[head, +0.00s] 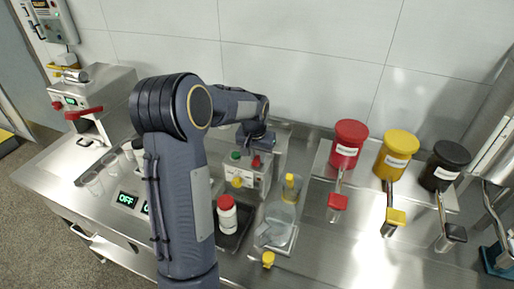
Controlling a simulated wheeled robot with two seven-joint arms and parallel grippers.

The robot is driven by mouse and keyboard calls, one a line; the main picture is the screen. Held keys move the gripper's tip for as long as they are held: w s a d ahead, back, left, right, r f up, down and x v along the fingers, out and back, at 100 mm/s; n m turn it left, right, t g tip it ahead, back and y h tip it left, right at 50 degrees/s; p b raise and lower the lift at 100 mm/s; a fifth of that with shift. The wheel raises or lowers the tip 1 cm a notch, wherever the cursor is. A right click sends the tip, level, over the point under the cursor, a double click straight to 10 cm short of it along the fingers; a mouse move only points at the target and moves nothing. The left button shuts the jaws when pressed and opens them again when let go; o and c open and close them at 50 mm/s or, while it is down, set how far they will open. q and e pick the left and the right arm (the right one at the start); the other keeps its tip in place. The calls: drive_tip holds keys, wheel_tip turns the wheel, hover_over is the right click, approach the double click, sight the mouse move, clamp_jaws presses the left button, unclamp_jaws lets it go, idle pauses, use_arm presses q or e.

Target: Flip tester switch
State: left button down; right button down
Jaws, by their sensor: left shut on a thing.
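My left arm reaches over the counter from the front, and my left gripper (257,146) is at the top of this box, just above the red part. It is shut on a small part there, apparently the tester switch, which the fingers and wrist mostly hide. I cannot make out the switch's position. My right gripper is not in view.
A red-capped white bottle (227,216) stands on a dark tray in front of the box. A yellow-topped clear container (290,188) is to its right. A display (126,200) reads OFF.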

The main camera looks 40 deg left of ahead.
sight(257, 159)
use_arm(q)
drive_tip(key=shift+w+a+g+p, duration=0.1)
drive_tip(key=shift+w+g+p, duration=0.1)
drive_tip(key=shift+g+p, duration=0.45)
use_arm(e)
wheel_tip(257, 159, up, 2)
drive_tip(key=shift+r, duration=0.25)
use_arm(q)
drive_tip(key=c, duration=1.2)
unclamp_jaws()
drive_tip(key=shift+c, duration=0.2)
drive_tip(key=shift+r, duration=0.1)
drive_tip(key=r, duration=0.2)
drive_tip(key=r+b, duration=0.1)
drive_tip(key=r, duration=0.4)
drive_tip(key=shift+s+r, duration=0.25)
drive_tip(key=shift+r, duration=0.05)
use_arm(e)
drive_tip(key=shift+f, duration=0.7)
